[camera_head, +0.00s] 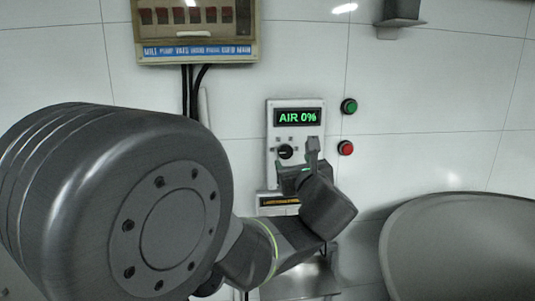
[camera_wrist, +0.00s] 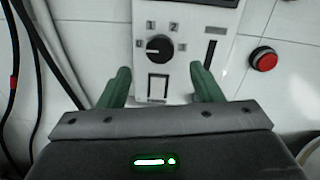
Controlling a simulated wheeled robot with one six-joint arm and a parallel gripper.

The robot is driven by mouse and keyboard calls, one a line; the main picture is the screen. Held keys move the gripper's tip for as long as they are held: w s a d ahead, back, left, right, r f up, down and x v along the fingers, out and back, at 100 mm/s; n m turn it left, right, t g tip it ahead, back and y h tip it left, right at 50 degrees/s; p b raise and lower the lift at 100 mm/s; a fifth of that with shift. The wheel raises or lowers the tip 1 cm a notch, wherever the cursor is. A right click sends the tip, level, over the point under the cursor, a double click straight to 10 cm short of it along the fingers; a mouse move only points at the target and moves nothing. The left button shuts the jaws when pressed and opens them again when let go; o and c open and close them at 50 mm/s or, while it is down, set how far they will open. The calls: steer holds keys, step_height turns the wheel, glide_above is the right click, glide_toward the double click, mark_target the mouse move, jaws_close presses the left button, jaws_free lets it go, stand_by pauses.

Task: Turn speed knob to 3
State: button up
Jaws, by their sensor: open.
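The speed knob (camera_wrist: 159,47) is a round black dial on a white control panel, with marks 0, 1, 2 and another at the right around it. Its pointer seems to be toward the left, near 0. In the head view the knob (camera_head: 285,152) sits below a green display (camera_head: 298,117) reading "AIR 0%". My gripper (camera_wrist: 160,84) is open, its two green fingers apart below and to either side of the knob, with nothing between them. In the head view my gripper (camera_head: 296,160) is just in front of the panel and hides its lower right part.
A green button (camera_head: 349,106) and a red button (camera_head: 345,148) are on the wall right of the panel. A breaker box (camera_head: 196,30) with hanging black cables is at upper left. A large grey rounded vessel (camera_head: 460,245) stands at lower right. A white rocker switch (camera_wrist: 158,83) is below the knob.

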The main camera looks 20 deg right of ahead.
mark_target(286, 153)
steer(key=w, duration=0.4)
steer(key=w+d+p, duration=0.1)
steer(key=w, duration=0.1)
steer(key=shift+w, duration=0.1)
steer(key=c, duration=1)
